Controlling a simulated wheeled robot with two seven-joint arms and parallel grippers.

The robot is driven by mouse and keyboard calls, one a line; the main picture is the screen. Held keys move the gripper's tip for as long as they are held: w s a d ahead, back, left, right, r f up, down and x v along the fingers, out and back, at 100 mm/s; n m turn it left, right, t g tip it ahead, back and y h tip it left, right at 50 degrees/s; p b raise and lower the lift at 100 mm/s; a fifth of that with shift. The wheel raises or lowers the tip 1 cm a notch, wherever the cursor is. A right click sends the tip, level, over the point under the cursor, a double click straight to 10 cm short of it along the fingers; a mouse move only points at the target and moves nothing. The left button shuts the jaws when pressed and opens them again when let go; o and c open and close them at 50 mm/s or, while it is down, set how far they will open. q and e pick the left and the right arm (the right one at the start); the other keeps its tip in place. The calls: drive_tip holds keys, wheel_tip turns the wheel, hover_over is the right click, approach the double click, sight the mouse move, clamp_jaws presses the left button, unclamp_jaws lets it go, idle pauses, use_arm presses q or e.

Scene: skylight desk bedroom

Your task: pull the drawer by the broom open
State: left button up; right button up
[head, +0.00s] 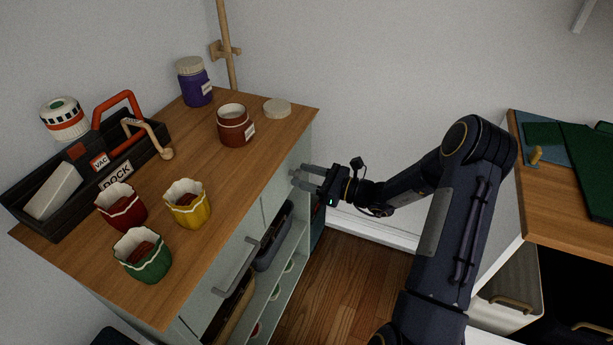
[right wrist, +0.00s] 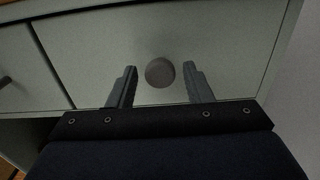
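The drawer front (right wrist: 225,40) with a round grey knob (right wrist: 159,72) fills the right wrist view; it looks closed, flush with the cabinet. In the head view this end of the pale cabinet (head: 291,172) is nearest a wooden pole (head: 226,45), probably the broom's handle, standing against the wall. My right gripper (head: 297,174) is at this front. It is open, and in the right wrist view its fingers (right wrist: 160,69) lie to either side of the knob with gaps. I cannot tell how far they reach past it. My left gripper is out of view.
The cabinet top (head: 200,255) holds a black toolbox (head: 50,205), several small pots, a brown jar (head: 234,127) and a purple jar (head: 195,85). A bar handle (head: 236,268) projects from the cabinet front. A desk (head: 565,215) stands right; wooden floor (head: 335,265) lies between.

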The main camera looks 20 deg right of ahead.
clamp_jaws()
drive_tip(key=p+v, duration=0.1)
drive_tip(key=v, duration=1.9)
drive_tip(key=shift+o, duration=0.9)
unclamp_jaws()
drive_tip(key=s+a+r+p, duration=0.2)
drive_tip(key=s+a+r, duration=0.8)
drive_tip(key=r, duration=0.3)
